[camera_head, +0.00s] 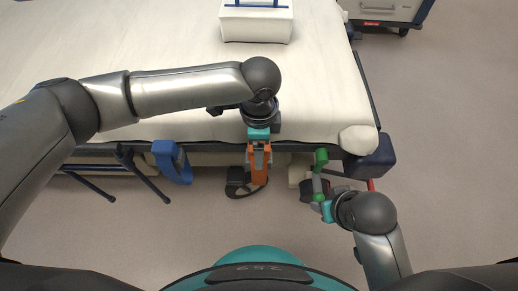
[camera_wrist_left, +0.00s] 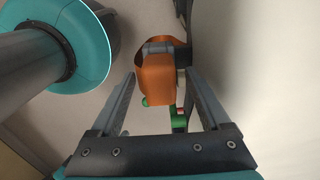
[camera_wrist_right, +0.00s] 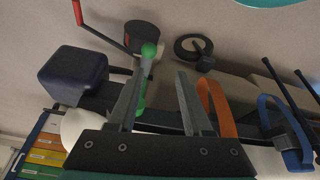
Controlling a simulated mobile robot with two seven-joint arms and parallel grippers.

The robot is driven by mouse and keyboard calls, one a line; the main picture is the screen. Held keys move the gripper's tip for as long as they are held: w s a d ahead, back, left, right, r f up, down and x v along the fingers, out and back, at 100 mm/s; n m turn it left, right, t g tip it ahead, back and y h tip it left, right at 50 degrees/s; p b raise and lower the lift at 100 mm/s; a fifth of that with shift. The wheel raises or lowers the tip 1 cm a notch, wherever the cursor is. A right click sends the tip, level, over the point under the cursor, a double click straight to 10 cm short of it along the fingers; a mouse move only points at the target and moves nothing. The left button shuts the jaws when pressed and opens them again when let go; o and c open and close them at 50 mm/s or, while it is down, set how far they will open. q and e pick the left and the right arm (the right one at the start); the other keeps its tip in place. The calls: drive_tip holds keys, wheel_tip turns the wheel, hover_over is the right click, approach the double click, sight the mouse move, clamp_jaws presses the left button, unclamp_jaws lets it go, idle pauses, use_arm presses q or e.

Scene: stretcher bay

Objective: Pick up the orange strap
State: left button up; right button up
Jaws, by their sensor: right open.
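The orange strap (camera_head: 259,174) hangs at the near side of the stretcher (camera_head: 190,90). In the left wrist view the strap (camera_wrist_left: 158,82) lies between the fingers of my left gripper (camera_wrist_left: 162,76), with gaps on both sides. That gripper is open and points down at the strap. My right gripper (camera_wrist_right: 158,82) is open; in its view the orange strap (camera_wrist_right: 218,105) is beyond the right finger. A green-ended part (camera_wrist_right: 149,50) shows near its left finger; whether it sits between the fingers I cannot tell.
A blue strap (camera_head: 172,162) hangs to the left on the same side. A dark blue block (camera_head: 371,158) is at the stretcher's right corner. A white box (camera_head: 256,24) stands on the mattress. A cart (camera_head: 388,10) stands at the back right. Floor at the right is clear.

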use_arm(q)
clamp_jaws()
idle(0.4)
drive_tip(key=shift+r, duration=0.15)
